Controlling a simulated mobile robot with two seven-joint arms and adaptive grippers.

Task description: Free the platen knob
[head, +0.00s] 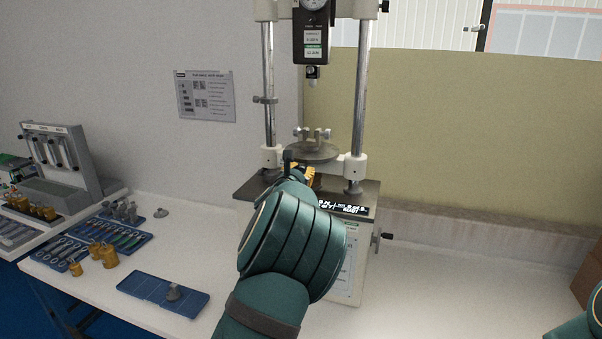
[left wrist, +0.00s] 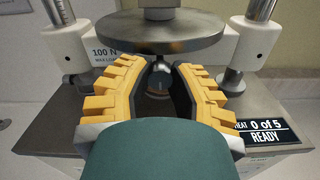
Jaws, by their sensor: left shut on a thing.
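The round grey platen (head: 314,151) sits low on the test stand between its two columns, and it fills the top middle of the left wrist view (left wrist: 160,35). Below it is the platen knob (left wrist: 159,75), a small rounded metal piece, mostly hidden between my fingers. My left gripper (head: 300,171) is at the front of the stand, under the platen's edge. Its yellow-padded fingers, also in the left wrist view (left wrist: 159,70), are shut on the knob from both sides. My own arm hides the knob in the head view. My right gripper is out of view.
The force gauge (head: 313,35) hangs above the platen. The stand's columns flank the platen closely. A display (left wrist: 263,134) reads "0 of 5 READY". Blue trays (head: 163,294) and brass weights (head: 104,255) lie on the left; the bench (head: 450,290) is clear on the right.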

